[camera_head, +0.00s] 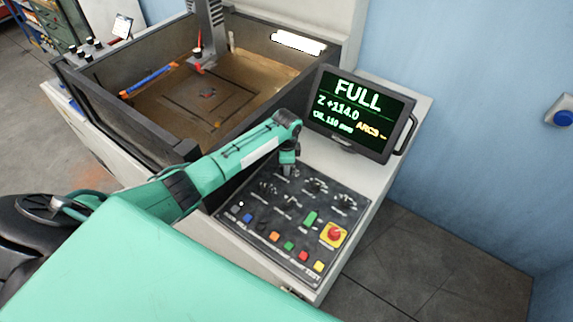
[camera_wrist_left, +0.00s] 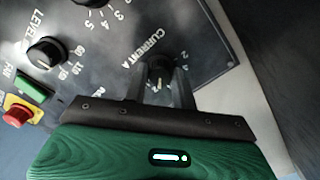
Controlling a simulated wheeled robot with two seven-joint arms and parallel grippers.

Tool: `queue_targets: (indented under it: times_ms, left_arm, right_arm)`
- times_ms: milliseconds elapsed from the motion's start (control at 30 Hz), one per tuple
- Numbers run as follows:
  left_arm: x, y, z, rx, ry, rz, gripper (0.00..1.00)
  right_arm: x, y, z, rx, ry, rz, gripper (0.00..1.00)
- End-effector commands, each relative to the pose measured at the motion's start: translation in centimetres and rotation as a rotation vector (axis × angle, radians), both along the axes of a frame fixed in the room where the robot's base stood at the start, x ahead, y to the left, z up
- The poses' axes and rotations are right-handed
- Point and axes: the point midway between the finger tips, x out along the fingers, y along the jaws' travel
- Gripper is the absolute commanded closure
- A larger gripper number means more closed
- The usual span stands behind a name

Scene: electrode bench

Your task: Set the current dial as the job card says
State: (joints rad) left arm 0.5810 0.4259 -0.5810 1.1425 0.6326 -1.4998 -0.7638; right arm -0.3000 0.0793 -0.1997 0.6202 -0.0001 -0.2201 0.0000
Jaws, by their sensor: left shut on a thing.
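The current dial (camera_wrist_left: 160,66) is a dark knob beside the printed words CURRENT A in the left wrist view. My left gripper (camera_wrist_left: 164,82) is shut on it, one finger on each side. Numbers are printed around the knob, but I cannot tell its exact setting. In the head view my left gripper (camera_head: 288,168) points down at the top of the black control panel (camera_head: 240,205), and it hides the dial there. A small white card (camera_head: 122,26) stands at the upper left, its writing too small to read. My right gripper is not in view.
A screen (camera_head: 358,114) behind the panel reads FULL and Z +114.0. Other knobs (camera_head: 345,202), coloured buttons and a red stop knob (camera_head: 334,233) on yellow sit nearby; the LEVEL knob (camera_wrist_left: 45,53) is left of the dial. An open tank (camera_head: 150,120) stands behind my left arm.

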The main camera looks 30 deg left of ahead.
Motion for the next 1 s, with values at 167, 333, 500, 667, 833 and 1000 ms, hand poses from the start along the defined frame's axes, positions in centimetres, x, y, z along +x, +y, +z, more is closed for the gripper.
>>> queue_targets:
  times_ms: [167,333,500,667,833,1000]
  left_arm:
    - [0.2,0.0,0.2,-0.001,-0.004,-0.005,0.96]
    - [0.2,0.0,0.2,-0.001,-0.004,-0.004,0.96]
    - [0.1,0.0,0.2,-0.001,-0.004,-0.004,0.54]
    - [0.1,0.0,0.1,0.0,-0.001,-0.004,0.52]
    - [0.1,0.0,0.2,0.0,-0.001,-0.004,0.52]
    - [1.1,0.1,2.2,-0.001,-0.005,-0.002,0.52]
  right_arm:
    - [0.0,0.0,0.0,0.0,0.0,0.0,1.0]
    - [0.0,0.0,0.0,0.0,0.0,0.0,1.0]
    - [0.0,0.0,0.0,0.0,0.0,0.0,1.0]
    - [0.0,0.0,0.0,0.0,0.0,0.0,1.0]
    - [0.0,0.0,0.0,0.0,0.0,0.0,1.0]
    - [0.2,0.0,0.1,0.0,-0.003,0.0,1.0]
